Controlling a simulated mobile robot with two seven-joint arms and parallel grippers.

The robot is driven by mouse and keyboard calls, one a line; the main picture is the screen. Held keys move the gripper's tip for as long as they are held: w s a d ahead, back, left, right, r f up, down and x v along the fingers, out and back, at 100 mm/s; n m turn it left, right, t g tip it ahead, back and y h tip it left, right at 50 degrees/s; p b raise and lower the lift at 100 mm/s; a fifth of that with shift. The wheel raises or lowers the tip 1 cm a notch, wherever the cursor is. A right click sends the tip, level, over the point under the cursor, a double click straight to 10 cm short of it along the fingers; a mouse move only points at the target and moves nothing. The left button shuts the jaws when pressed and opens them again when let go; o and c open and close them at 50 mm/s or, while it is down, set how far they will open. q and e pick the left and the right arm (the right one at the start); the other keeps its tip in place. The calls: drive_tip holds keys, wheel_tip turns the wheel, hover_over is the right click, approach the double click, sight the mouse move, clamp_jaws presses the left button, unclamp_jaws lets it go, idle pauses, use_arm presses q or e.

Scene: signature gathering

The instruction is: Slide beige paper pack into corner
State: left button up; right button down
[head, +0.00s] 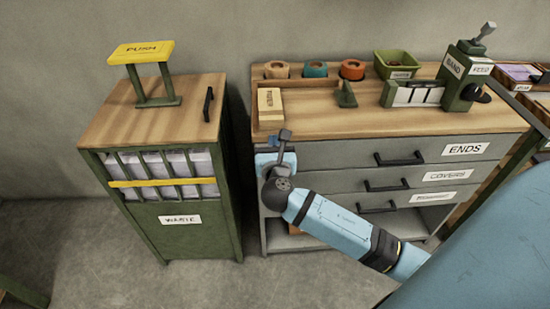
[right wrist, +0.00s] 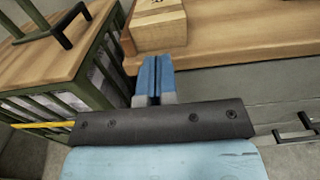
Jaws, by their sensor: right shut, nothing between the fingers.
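The beige paper pack (head: 270,103) is a small box-like block with dark lettering, lying at the left end of the wooden workbench top (head: 325,120). It also shows at the top of the right wrist view (right wrist: 158,27). A raised wooden edge runs along the bench's left side and back, meeting in a corner (head: 257,80) behind the pack. My right gripper (head: 273,141) is in front of the pack by the bench's front left edge. Its blue fingers (right wrist: 153,72) are shut and empty, pointing at the pack; I cannot tell whether they touch it. My left gripper is not in view.
A waste cabinet (head: 180,219) with a yellow push handle (head: 140,51) stands left, across a narrow gap. Tape rolls (head: 315,69), a green bin (head: 398,65) and a green band-feed device (head: 462,75) occupy the bench's back and right. Bench middle is clear.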

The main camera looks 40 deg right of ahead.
sight(272, 125)
drive_tip(key=x, duration=0.5)
drive_tip(key=shift+w+b, duration=0.1)
drive_tip(key=shift+b, duration=0.2)
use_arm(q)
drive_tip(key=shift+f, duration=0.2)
use_arm(e)
drive_tip(key=shift+w+d, duration=0.15)
drive_tip(key=shift+w, duration=0.05)
drive_tip(key=shift+r+p+x, duration=0.2)
drive_tip(key=shift+p+x, duration=0.75)
drive_tip(key=shift+x, duration=0.15)
drive_tip(key=shift+w+d+f, duration=0.15)
drive_tip(key=shift+w, duration=0.1)
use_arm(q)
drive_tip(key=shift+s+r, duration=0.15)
use_arm(e)
drive_tip(key=shift+f, duration=0.1)
